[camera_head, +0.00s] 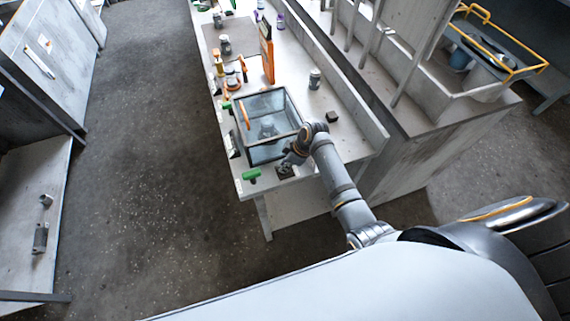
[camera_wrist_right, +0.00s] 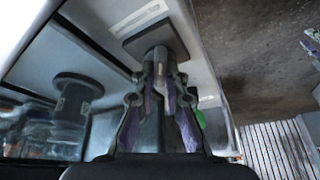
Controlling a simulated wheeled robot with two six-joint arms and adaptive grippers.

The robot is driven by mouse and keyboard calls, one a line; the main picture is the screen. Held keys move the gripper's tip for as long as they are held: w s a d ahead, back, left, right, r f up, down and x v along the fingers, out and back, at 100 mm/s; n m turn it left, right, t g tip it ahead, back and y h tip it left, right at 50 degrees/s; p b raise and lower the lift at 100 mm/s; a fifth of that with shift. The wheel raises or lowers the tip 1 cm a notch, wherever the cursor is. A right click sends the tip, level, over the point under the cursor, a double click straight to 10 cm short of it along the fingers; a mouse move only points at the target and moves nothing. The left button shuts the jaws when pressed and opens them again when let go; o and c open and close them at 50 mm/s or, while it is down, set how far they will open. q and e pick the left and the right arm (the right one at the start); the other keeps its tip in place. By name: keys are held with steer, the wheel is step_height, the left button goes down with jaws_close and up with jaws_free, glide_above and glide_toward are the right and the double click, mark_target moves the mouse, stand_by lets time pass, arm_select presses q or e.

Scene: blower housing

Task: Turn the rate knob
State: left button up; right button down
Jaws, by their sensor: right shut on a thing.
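The rate knob shows in the right wrist view as a grey cylinder (camera_wrist_right: 156,56) on a dark square base (camera_wrist_right: 152,37). In the head view, its dark base (camera_head: 285,171) is near the front end of the workbench, largely covered by my gripper. My right gripper (camera_head: 290,163) reaches down to it from the right. In the right wrist view, the fingers of my right gripper (camera_wrist_right: 160,90) are on both sides of the knob and shut on it. The fingers hide part of the knob, and I cannot make out any scale mark. My left gripper is not in view.
A glass-sided box (camera_head: 285,98) with a dark frame stands just behind the knob. A green-handled item (camera_head: 251,174) lies to its left at the bench edge. A small black block (camera_head: 332,117) and a grey jar (camera_head: 315,78) stand further back. An orange panel (camera_head: 267,60) rises behind the box.

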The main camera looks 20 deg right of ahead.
steer(key=n+g, duration=0.1)
steer(key=n, duration=0.1)
steer(key=shift+w+n, duration=0.1)
steer(key=shift+n, duration=0.2)
steer(key=shift+n+g+b, duration=0.35)
steer(key=shift+n+g, duration=0.35)
steer(key=shift+n, duration=1.1)
steer(key=c, duration=1.4)
jaws_free()
steer(key=shift+w+d+r, duration=0.1)
steer(key=shift+d+r, duration=0.05)
steer(key=shift+r, duration=0.1)
steer(key=v, duration=1.1)
steer(key=shift+d+r, duration=0.15)
steer(key=shift+d, duration=0.15)
